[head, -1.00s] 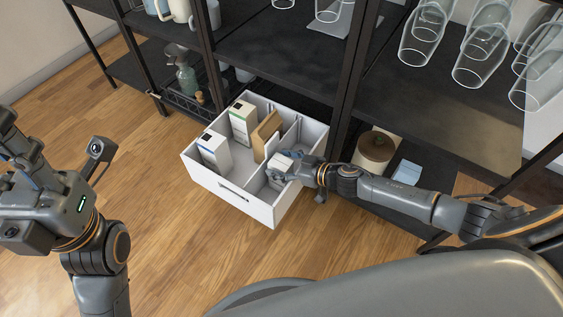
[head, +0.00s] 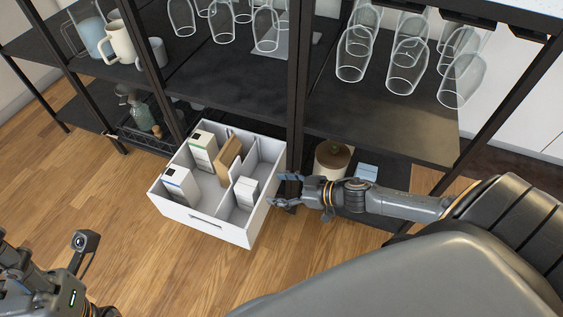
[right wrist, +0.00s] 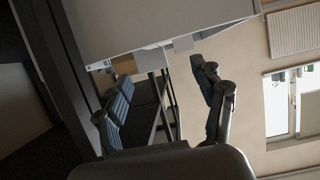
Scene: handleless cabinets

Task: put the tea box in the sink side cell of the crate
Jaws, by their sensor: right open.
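The white crate (head: 206,226) stands on the floor in front of the shelf, divided into cells. A small white box (head: 245,194), which may be the tea box, stands upright in its right front cell. Its label cannot be read. My right gripper (head: 276,188) is open and empty just right of the crate, apart from the box. In the right wrist view its open fingers (right wrist: 160,77) have nothing between them, and the crate's side wall (right wrist: 150,22) fills the top. My left arm's wrist part (head: 45,288) shows at the lower left; its fingers cannot be made out.
The crate also holds a white box with a blue mark (head: 181,190), a white box with a green mark (head: 203,150) and a tan box (head: 229,158). A dark shelf post (head: 297,90) stands close behind my right gripper. A brown-lidded jar (head: 332,160) is on the low shelf.

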